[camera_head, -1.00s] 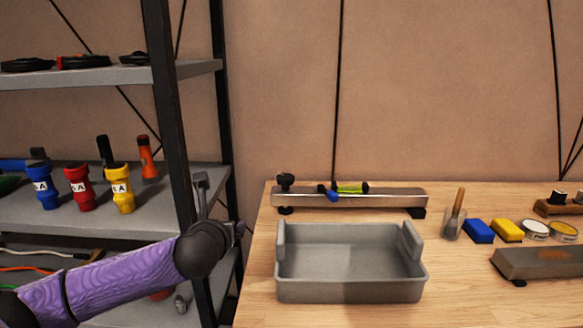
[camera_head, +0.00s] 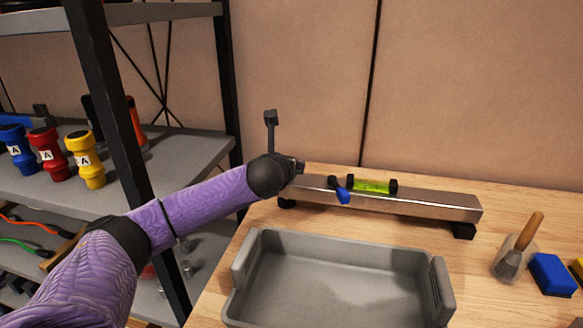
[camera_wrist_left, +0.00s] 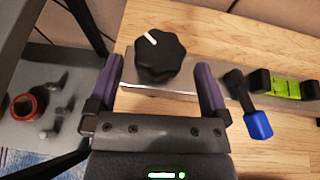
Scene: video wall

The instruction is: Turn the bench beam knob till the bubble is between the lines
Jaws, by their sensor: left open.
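The metal bench beam (camera_head: 430,203) lies along the back of the wooden bench, with a green level vial (camera_head: 372,186) on top. The vial also shows in the left wrist view (camera_wrist_left: 285,86); its bubble is too small to place against the lines. The black lobed knob (camera_wrist_left: 160,58) with a white mark is at the beam's left end; in the head view my arm hides it. My left gripper (camera_wrist_left: 163,80) is open, with one finger on each side of the knob and the knob slightly beyond the tips. Contact cannot be told. My right gripper is out of view.
A blue-ended black lever (camera_wrist_left: 258,122) sits on the beam between knob and vial. A grey tray (camera_head: 335,280) stands in front of the beam. A shelf rack (camera_head: 110,130) with coloured torches is at left. A brush (camera_head: 518,250) and blue block (camera_head: 552,274) lie at right.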

